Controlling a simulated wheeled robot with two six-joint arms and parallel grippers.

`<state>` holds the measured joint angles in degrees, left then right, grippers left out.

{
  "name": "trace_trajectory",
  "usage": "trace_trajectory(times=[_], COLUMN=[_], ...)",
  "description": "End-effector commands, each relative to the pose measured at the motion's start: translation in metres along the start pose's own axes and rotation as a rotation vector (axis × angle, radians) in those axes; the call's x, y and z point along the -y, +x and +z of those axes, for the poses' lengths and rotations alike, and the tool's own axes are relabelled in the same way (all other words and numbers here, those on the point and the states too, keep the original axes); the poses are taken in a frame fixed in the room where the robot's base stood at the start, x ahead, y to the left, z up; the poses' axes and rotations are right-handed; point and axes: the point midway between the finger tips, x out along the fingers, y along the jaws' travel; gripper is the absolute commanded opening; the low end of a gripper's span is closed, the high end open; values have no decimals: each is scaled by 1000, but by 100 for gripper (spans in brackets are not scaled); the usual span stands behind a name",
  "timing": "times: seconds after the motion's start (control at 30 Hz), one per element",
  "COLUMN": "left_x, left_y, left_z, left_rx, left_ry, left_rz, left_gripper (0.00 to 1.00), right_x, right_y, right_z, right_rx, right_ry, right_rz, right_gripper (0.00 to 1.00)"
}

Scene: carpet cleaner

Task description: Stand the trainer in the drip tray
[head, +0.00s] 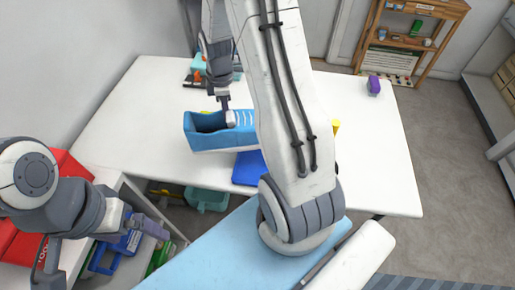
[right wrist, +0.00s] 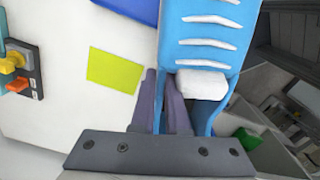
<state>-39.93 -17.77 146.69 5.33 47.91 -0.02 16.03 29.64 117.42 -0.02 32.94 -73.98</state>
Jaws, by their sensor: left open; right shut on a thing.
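The trainer (head: 205,141) is blue with white laces and a white tongue, and is seen above the white table in the head view. My right gripper (head: 225,103) comes down on it from above and is shut on the edge of its opening. In the right wrist view the trainer (right wrist: 208,60) has its laces towards the top, and the right gripper's fingers (right wrist: 170,112) pinch the wall beside the tongue. A flat dark blue thing (head: 247,171), perhaps the drip tray, is partly hidden by my right arm. My left gripper (head: 148,227) is open and empty at lower left.
The white table (head: 130,105) is clear on its left. A yellow-green square (right wrist: 115,70) lies on it near the trainer. Small items (head: 195,72) stand at the back, and a purple thing (head: 374,86) at the right. Red boxes (head: 68,170) and crates (head: 205,198) are near my left arm.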

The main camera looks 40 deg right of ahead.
Motion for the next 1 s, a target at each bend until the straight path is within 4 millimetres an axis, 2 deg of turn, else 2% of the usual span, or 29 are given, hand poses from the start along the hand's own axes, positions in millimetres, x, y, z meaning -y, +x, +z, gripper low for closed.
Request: trace_trajectory(times=[0.1, 0.3, 0.5, 0.6, 0.8, 1.0], left_x=[0, 1, 1, 2, 2, 1], left_y=[6, 13, 19, 20, 20, 15], left_z=[0, 1, 1, 1, 1, 1], left_rx=[0, 0, 0, 0, 0, 0], left_ry=[0, 0, 0, 0, 0, 0], left_rz=[0, 0, 0, 0, 0, 0], left_gripper=[100, 100, 100, 100, 100, 100], right_x=[-20, -45, -62, -66, -66, -36], right_y=[-3, -12, -22, -25, -26, -6], right_z=[23, 63, 99, 111, 119, 96], right_rx=[0, 1, 1, 1, -1, -4], right_ry=[-241, -664, -1024, -1146, -1261, -1273], right_rz=[3, 2, 2, 0, -1, -6], right_gripper=[0, 0, 0, 0, 0, 0])
